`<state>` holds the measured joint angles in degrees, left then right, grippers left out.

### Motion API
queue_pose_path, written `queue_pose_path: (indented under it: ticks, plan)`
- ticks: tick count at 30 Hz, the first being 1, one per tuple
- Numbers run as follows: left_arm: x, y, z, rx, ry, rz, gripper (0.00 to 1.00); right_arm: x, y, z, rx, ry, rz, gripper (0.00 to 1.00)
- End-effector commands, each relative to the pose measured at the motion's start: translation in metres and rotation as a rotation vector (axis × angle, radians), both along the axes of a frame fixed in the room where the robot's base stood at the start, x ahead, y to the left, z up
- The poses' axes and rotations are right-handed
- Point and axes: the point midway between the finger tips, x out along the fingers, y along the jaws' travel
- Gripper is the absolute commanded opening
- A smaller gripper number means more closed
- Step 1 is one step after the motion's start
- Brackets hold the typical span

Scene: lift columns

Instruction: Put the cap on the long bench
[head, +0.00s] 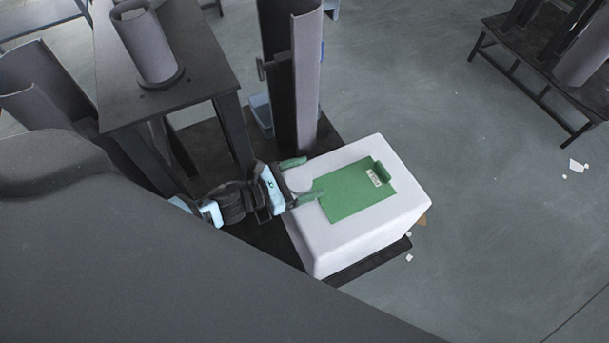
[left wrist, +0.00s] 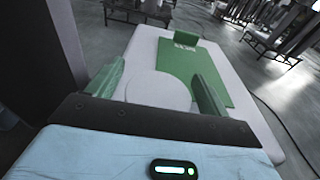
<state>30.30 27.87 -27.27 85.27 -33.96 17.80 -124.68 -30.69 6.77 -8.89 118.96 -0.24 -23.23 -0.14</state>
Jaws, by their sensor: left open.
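A pale round thing, which looks like the cap (left wrist: 158,90), lies on the white block (head: 375,235) and covers a corner of the green board. It is nearly the same white as the block, so its outline is faint; in the head view it is hard to make out. My left gripper (head: 306,179) is open, its green fingers on either side of the pale round thing, apparently not closed on it. A dark bench (head: 548,70) stands at the top right of the head view; I cannot tell if it is the long bench. My right gripper is not in view.
A green clipboard-like board (head: 352,195) with a label lies on the block. A dark table (head: 190,70) with a grey tube (head: 148,50) stands at the left. The floor to the right is mostly clear, with small white scraps.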

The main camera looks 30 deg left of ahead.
Motion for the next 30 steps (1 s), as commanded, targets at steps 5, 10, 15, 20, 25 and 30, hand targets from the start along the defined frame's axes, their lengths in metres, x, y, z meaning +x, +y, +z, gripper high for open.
queue_pose_path:
  ticks: [5, 10, 15, 20, 25, 30]
  plan:
    - [0.000, 0.000, 0.000, 0.000, 0.000, 0.000, 0.80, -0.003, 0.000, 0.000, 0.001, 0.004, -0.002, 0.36]
    - [-0.003, 0.002, 0.004, 0.000, 0.001, 0.000, 0.80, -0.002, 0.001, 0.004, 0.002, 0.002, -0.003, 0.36]
    - [-0.025, 0.019, 0.006, 0.001, 0.003, -0.001, 0.80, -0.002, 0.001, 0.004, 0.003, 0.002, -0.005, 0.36]
    - [-0.050, 0.038, 0.011, 0.000, 0.004, -0.001, 0.80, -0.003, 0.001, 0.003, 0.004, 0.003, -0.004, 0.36]
    - [-0.072, 0.055, 0.016, 0.001, 0.003, 0.000, 0.80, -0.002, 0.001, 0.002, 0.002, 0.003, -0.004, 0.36]
    - [-0.087, 0.067, 0.019, 0.000, 0.002, 0.000, 0.80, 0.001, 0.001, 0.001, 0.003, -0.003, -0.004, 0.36]
